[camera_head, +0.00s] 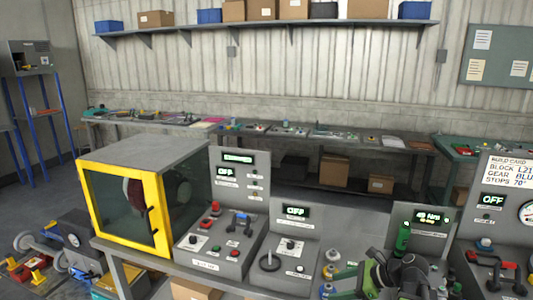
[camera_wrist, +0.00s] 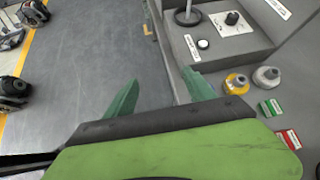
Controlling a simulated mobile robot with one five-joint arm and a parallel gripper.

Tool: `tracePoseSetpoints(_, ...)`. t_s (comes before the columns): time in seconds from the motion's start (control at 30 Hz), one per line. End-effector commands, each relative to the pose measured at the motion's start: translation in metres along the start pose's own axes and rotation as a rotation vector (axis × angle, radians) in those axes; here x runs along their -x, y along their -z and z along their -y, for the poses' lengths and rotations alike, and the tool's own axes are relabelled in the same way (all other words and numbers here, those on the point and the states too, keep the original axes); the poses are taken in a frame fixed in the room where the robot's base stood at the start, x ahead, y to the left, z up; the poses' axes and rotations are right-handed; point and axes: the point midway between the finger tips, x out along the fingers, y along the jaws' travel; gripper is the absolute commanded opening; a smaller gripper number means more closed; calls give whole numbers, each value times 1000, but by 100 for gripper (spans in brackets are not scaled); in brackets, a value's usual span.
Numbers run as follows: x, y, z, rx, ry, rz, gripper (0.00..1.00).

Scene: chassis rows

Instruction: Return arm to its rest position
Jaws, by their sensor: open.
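My gripper (camera_wrist: 158,98) shows in the wrist view with its two green fingers spread apart and nothing between them. It hangs over the grey floor (camera_wrist: 95,55) beside the front edge of the bench. In the head view my green and black arm is folded at the lower right, in front of the right-hand grey consoles. The fingertips are hard to make out there.
A grey bench with control consoles (camera_wrist: 240,58) stands close on the right in the wrist view. A yellow-capped bottle (camera_wrist: 236,83) and a grey-capped bottle (camera_wrist: 267,77) stand near my right finger. A yellow-framed machine (camera_head: 124,210) stands at left in the head view.

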Motion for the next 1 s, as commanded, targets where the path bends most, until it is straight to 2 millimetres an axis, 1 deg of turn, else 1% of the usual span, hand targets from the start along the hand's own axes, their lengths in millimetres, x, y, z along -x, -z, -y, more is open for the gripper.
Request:
tracePoseSetpoints(0.03, -35, -17, -19, 110, -74, -47, 63)
tracePoseSetpoints(0.1, -71, -29, -42, 269, -162, -114, 63)
tracePoseSetpoints(0.13, -84, -33, -51, 338, -197, -140, 63)
tracePoseSetpoints(0.2, -108, -39, -72, 498, -275, -197, 63)
tracePoseSetpoints(0.27, -125, -42, -87, 638, -340, -242, 63)
tracePoseSetpoints(0.3, -134, -43, -97, 737, -385, -273, 63)
tracePoseSetpoints(0.37, -145, -42, -110, 897, -458, -319, 63)
tracePoseSetpoints(0.4, -150, -39, -116, 1014, -511, -353, 63)
tracePoseSetpoints(0.47, -150, -31, -119, 1169, -585, -400, 63)
tracePoseSetpoints(0.5, -146, -23, -118, 1259, -631, -429, 63)
tracePoseSetpoints(0.6, -128, -1, -108, 1454, -744, -489, 63)
tracePoseSetpoints(0.7, -114, 12, -100, 1620, -854, -512, 63)
tracePoseSetpoints(0.83, -108, 18, -96, 1771, -941, -482, 63)
tracePoseSetpoints(0.9, -110, 16, -98, 1811, -958, -462, 63)
tracePoseSetpoints(1.0, -111, 16, -98, 1824, -963, -455, 63)
